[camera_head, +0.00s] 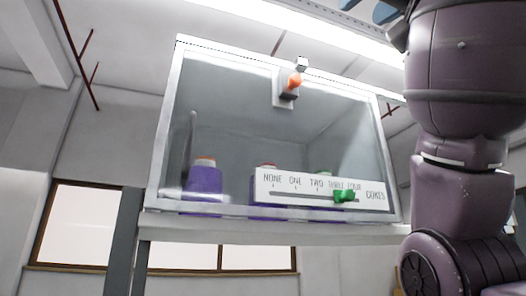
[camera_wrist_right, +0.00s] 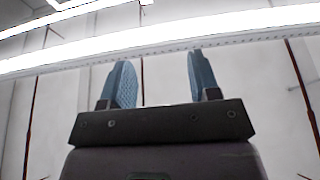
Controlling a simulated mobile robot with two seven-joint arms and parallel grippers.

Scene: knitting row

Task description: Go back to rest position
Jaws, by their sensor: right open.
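My right gripper shows in the right wrist view (camera_wrist_right: 163,85), with its two blue textured fingers wide apart and nothing between them. The wrist view shows only ceiling, walls and lights beyond the fingers. In the head view my right arm rises along the right side, and the fingertips are mostly out of the picture at the top. My left gripper is not in either view.
A glass-fronted case (camera_head: 270,211) stands on a raised white shelf (camera_head: 300,235). An orange knob (camera_head: 295,80) is at the top. My arm is right of the case.

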